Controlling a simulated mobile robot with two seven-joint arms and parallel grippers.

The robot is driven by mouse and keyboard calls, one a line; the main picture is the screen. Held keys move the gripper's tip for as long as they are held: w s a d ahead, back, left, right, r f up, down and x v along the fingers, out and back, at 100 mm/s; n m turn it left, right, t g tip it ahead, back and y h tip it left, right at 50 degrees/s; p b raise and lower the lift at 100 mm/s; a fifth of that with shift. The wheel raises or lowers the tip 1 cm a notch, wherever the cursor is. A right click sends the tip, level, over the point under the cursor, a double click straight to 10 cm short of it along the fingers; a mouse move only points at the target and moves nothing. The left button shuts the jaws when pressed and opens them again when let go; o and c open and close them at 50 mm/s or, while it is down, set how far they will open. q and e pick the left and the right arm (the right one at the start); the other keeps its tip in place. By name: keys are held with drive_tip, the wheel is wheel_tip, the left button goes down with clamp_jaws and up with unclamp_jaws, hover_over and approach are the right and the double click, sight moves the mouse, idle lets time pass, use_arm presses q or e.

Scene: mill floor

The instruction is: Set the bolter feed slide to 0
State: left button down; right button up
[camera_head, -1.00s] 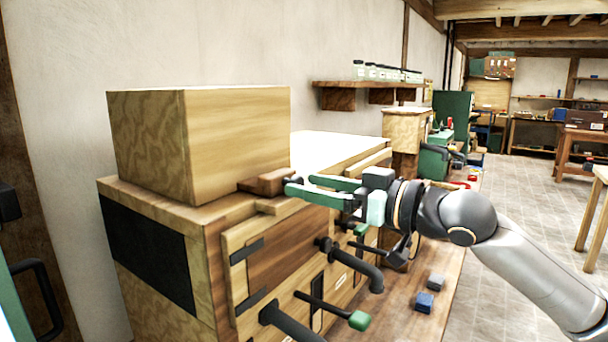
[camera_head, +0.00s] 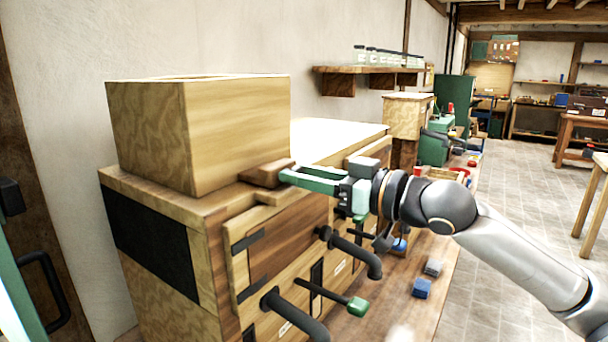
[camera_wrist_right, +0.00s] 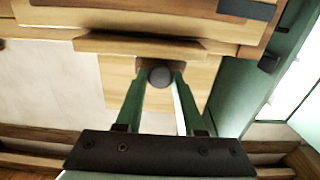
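The bolter is a wooden cabinet (camera_head: 150,290) with a large wooden box (camera_head: 235,130) on top. A brown wooden block (camera_head: 267,173), which looks like the feed slide's grip, sticks out at the box's foot. My right gripper (camera_head: 288,178) has its green fingertips right beside this block; contact cannot be told. In the right wrist view the fingers (camera_wrist_right: 159,80) stand apart, with a dark round knob-like end (camera_wrist_right: 160,76) showing between the tips. Whether they touch it is unclear. No scale reading is legible. My left gripper is out of view.
Dark pipes (camera_head: 355,255) and a green-ended lever (camera_head: 357,306) stick out from the cabinet front below my right arm. A blue block (camera_head: 422,288) and a grey block (camera_head: 433,267) lie on the bench surface. A shelf with jars (camera_head: 370,70) hangs on the wall behind.

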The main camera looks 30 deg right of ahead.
clamp_jaws()
idle(0.9)
